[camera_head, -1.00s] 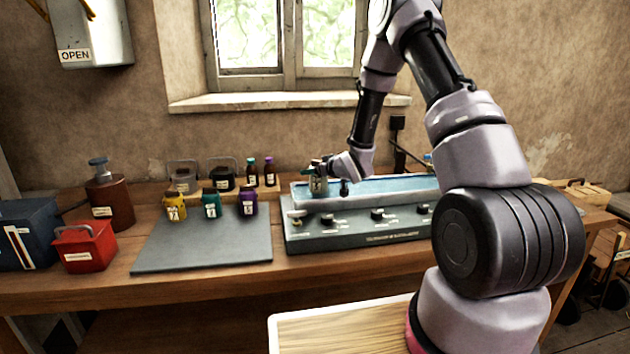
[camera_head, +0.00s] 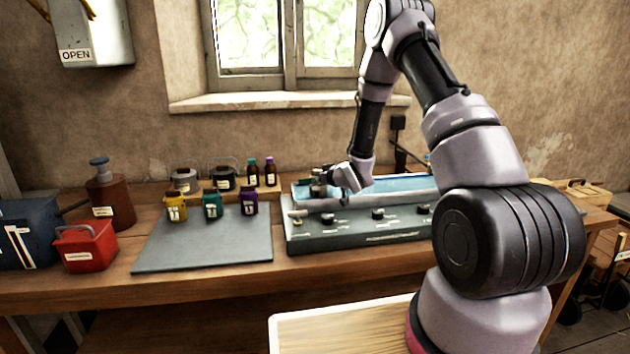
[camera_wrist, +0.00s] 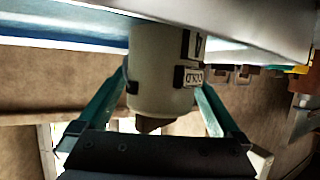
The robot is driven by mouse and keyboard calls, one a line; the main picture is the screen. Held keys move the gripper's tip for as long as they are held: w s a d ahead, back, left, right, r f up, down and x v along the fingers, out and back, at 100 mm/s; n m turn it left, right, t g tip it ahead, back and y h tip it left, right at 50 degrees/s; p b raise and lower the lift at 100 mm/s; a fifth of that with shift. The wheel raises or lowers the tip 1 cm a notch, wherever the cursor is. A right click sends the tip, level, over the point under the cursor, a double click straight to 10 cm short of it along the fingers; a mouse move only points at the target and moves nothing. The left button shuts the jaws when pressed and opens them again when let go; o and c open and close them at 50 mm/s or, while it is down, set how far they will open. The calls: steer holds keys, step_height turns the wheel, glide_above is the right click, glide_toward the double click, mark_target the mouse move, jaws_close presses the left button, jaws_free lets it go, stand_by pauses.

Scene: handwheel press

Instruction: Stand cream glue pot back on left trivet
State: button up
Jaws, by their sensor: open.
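The cream glue pot (camera_wrist: 160,75) is a pale cylinder with black-framed labels. In the wrist view it sits between the two green fingers of my gripper (camera_wrist: 158,98), which are open around it. In the head view the pot (camera_head: 317,183) is small, at the left end of the blue-topped bath, with my gripper (camera_head: 327,185) on its right. A pale rim crosses the pot's end in the wrist view, so I cannot tell what its foot rests on. I cannot make out the left trivet.
The grey bath unit (camera_head: 360,228) has several black knobs along its front. Yellow (camera_head: 176,207), teal (camera_head: 212,205) and purple (camera_head: 249,202) jars stand on a grey mat (camera_head: 205,245). A red box (camera_head: 85,247) and a brown pump bottle (camera_head: 110,205) are at left.

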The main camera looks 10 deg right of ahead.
steer(key=v, duration=1.2)
steer(key=s+d+r+m+g+h, duration=0.1)
steer(key=s+d+r+m+h, duration=0.25)
steer(key=r, duration=0.65)
steer(key=s+d+r+m+g+h, duration=0.1)
steer(key=s+d+r+m+h, duration=0.3)
steer(key=r, duration=0.6)
steer(key=s+a+r+g+y, duration=0.1)
steer(key=s+r, duration=0.2)
steer(key=s, duration=0.4)
steer(key=s+a+r+m+g+y, duration=0.1)
steer(key=s+a+r+y, duration=0.1)
steer(key=s, duration=0.6)
steer(key=s+a+r+g+y, duration=0.1)
steer(key=s+r, duration=0.3)
steer(key=s, duration=0.4)
steer(key=shift+s+a+g, duration=0.2)
steer(key=shift+a+g, duration=0.1)
steer(key=shift+a, duration=0.2)
